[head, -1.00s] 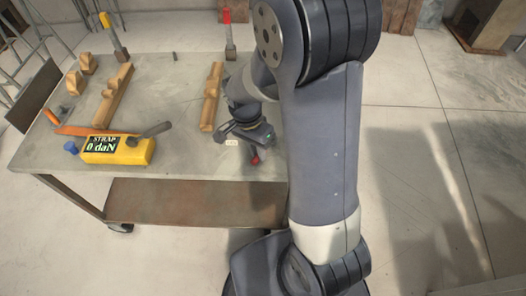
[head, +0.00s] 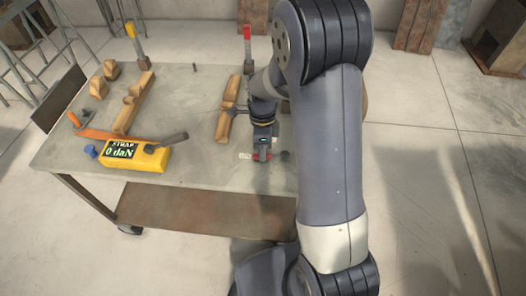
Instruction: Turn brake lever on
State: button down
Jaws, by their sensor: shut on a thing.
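My gripper (head: 263,152) points down at the near right part of the table. Its fingers are closed around a small red-ended piece (head: 262,157), which I take to be the brake lever. The fingers and wrist hide most of it, so its angle is hard to tell. A small white label (head: 244,156) sits on the tabletop just left of the gripper.
The grey table (head: 205,165) carries a yellow box (head: 150,160) reading "STRAP 0 daN" with a dark handle, wooden supports (head: 133,104) (head: 229,110), and yellow- and red-topped posts (head: 136,45) (head: 247,46). A small dark knob (head: 285,156) is right of the gripper.

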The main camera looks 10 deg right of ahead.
jog(key=shift+w+d+m, duration=0.15)
jog(key=shift+w+m, duration=0.25)
jog(key=shift+m, duration=0.2)
jog(key=c, duration=1.4)
grip_release()
jog(key=shift+o, duration=0.2)
notch_tip(320, 180, up, 11)
jog(key=w+p, duration=0.1)
jog(key=w, duration=0.1)
jog(key=shift+d+f, duration=0.2)
jog(key=shift+d, duration=0.15)
